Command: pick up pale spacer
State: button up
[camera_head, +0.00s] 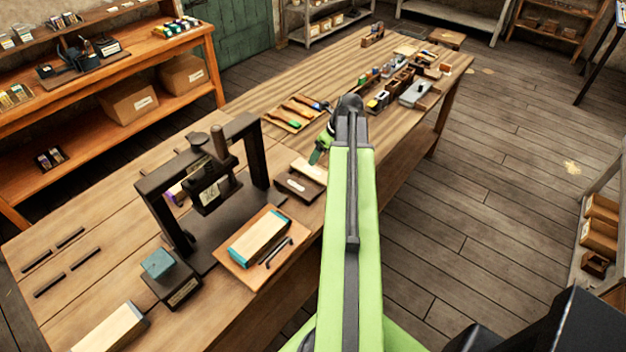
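A flat pale piece (309,171), which looks like the pale spacer, lies on the workbench (160,180) just beyond a dark brown box. A larger pale block (110,328) lies at the near left corner of the bench; it carries no visible name. My green arm reaches forward over the bench's right side. My gripper (318,153) is at its far end, pointing down and left, close above or beside the flat pale piece. I cannot tell whether they touch. The arm hides part of the gripper, and its finger gap does not show.
A wooden tray (283,262) with a teal-ended block and a black handle is in front. A dark stand (172,283) holds a teal block. Tools and small boxes crowd the far bench.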

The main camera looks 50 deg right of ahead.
aim_at(311, 169)
jog(key=b+x, duration=0.8)
jog(key=x, duration=0.3)
jog(key=shift+d+f+b, duration=0.1)
jog(key=shift+d+b, duration=0.1)
jog(key=shift+b, duration=0.2)
jog(key=shift+r, duration=0.2)
jog(key=c, duration=1.5)
jog(key=shift+r+p, duration=0.1)
jog(key=shift+p, duration=0.2)
jog(key=r+p, duration=0.5)
jog(key=shift+s+d+r, duration=0.1)
jog(key=shift+s+d, duration=0.15)
jog(key=shift+s, duration=0.15)
jog(key=s+d+r+p, duration=0.1)
jog(key=s+d, duration=0.1)
jog(key=s, duration=0.1)
jog(key=s+d+r+p, duration=0.1)
jog(key=s+r+p, duration=0.1)
jog(key=s, duration=0.1)
jog(key=s+d+r+p, duration=0.2)
jog(key=s, duration=0.1)
jog(key=shift+d, duration=0.3)
